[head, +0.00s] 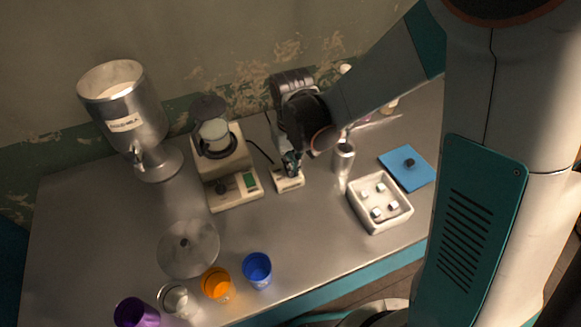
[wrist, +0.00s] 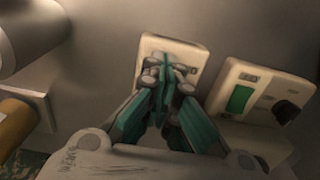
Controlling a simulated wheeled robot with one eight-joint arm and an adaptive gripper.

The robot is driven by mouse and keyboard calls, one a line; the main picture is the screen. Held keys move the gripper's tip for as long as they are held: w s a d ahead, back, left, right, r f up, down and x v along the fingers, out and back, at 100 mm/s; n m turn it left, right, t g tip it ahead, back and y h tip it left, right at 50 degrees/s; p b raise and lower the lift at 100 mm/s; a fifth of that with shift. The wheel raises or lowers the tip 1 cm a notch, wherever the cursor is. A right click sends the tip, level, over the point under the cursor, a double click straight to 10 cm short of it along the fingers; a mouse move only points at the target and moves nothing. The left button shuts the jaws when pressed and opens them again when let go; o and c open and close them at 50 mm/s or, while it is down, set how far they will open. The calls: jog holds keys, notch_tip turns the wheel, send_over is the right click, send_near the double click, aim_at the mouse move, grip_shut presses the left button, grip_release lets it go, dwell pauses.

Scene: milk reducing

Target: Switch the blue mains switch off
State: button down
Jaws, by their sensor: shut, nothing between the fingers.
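A small pale switch box (head: 290,180) lies on the steel table, just right of the machine with a green display. It also shows in the wrist view (wrist: 188,52), with my gripper (wrist: 167,72) in front of it. The fingers are shut together with nothing between them, and their tips are over the box's face. In the head view my gripper (head: 291,163) points down at the box. The blue switch itself is hidden behind the fingers, so I cannot tell its position or whether the tips touch it.
The machine (head: 238,195) with a green display and black knob stands close on the left. A metal cylinder (head: 343,160) and a white tray (head: 358,205) with white cubes stand to the right. A steel dispenser (head: 140,115) and several cups, including a blue one (head: 257,271), are farther left and in front.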

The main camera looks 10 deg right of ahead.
jog(key=shift+r+p, duration=2.35)
jog(key=shift+r, duration=1.2)
jog(key=shift+d, duration=0.1)
jog(key=s+d+r+m+t, duration=0.2)
jog(key=s+d+r+t, duration=0.1)
jog(key=d+r, duration=0.8)
jog(key=s+d+r+m+t+b, duration=0.1)
jog(key=s+d+r+t+b, duration=0.1)
jog(key=s, duration=0.8)
jog(key=shift+d+r+t, duration=0.55)
jog(key=shift+r+t, duration=0.25)
jog(key=shift+t, duration=0.3)
jog(key=shift+a, duration=0.15)
